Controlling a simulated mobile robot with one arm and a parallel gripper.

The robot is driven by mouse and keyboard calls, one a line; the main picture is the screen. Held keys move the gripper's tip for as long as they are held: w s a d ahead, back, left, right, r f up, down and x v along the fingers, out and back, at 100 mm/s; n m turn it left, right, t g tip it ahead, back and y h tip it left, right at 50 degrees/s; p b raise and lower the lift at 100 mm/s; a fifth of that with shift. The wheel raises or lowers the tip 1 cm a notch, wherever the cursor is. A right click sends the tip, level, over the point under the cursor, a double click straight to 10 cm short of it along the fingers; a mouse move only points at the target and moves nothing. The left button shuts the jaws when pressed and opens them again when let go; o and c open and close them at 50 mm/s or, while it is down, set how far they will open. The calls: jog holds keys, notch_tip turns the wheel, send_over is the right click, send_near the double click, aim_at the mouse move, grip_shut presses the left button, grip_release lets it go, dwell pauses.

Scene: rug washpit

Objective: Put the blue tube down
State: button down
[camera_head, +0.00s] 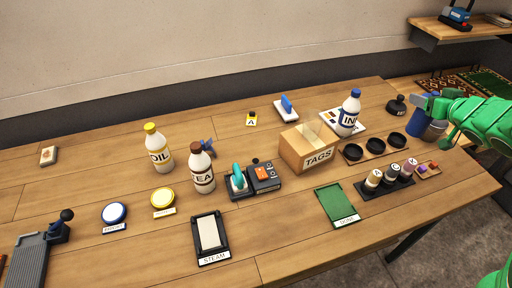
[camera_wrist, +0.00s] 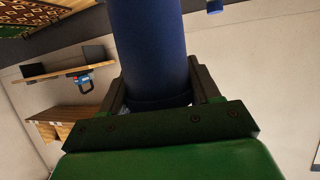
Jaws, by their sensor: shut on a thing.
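The blue tube (camera_wrist: 150,45) is held between the two fingers of my gripper (camera_wrist: 160,90) in the wrist view. It runs up out of the top of that view, so its far end is not seen there. In the head view my gripper (camera_head: 428,103) is at the right, over the far right part of the table. The blue tube (camera_head: 415,123) shows below and left of it. I cannot tell whether its lower end touches the table.
A grey-blue cup (camera_head: 434,132) stands close to the tube. Black bowls (camera_head: 372,146), a rack of small bottles (camera_head: 386,185) and a dark round-knobbed object (camera_head: 397,104) are nearby. A TAGS box (camera_head: 306,150) and a green tray (camera_head: 337,205) lie further left. Bare table shows at front right.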

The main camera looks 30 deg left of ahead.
notch_tip(320, 180, up, 6)
jog(key=shift+f, duration=0.1)
jog(key=shift+r, duration=0.9)
jog(key=s+a+n+g+y, duration=0.2)
jog(key=s+a, duration=0.4)
jog(key=a, duration=0.6)
jog(key=s+a+n+g+y, duration=0.15)
jog(key=s+a, duration=0.35)
jog(key=a, duration=0.6)
jog(key=s+a+n+g+y, duration=0.25)
jog(key=s+a, duration=0.35)
jog(key=a, duration=0.6)
jog(key=s+a+n+g, duration=0.3)
jog(key=s+a, duration=0.6)
jog(key=s, duration=0.2)
notch_tip(320, 180, down, 12)
jog(key=w+a+f, duration=0.9)
jog(key=f, duration=0.4)
jog(key=shift+w+a+f, duration=0.2)
jog(key=shift+w+a, duration=0.05)
jog(key=shift+a, duration=0.15)
